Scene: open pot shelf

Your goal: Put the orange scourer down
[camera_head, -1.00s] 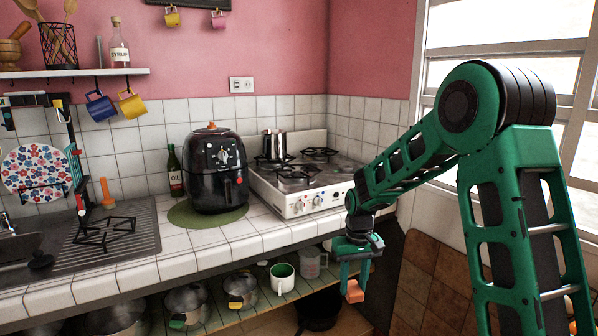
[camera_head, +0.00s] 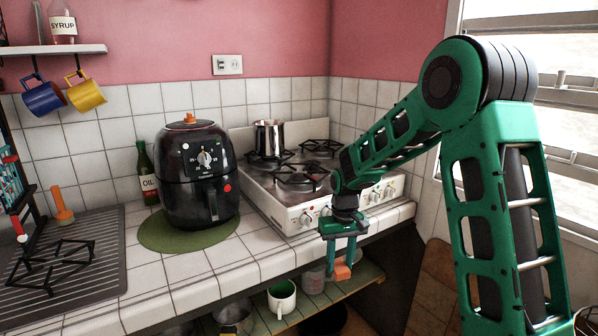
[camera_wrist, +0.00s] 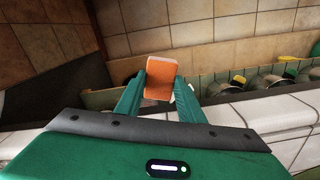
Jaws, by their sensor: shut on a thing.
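The orange scourer (camera_head: 342,272) is held between the fingers of my gripper (camera_head: 340,262), which is shut on it. In the head view they hang in front of the counter's front edge, near the right end of the open shelf (camera_head: 352,283) below. In the wrist view the scourer (camera_wrist: 160,79) sits at the tips of my green fingers (camera_wrist: 160,92), an orange block with a paler top edge. I cannot tell from these views how far it is from the shelf.
The shelf holds a green-and-white mug (camera_head: 281,300), a clear measuring cup (camera_head: 313,279) and pots (camera_head: 236,316). On the tiled counter (camera_head: 190,285) stand a black air fryer (camera_head: 197,180) on a green mat (camera_head: 160,240) and a white stove (camera_head: 290,205). The dark space right of the shelf looks open.

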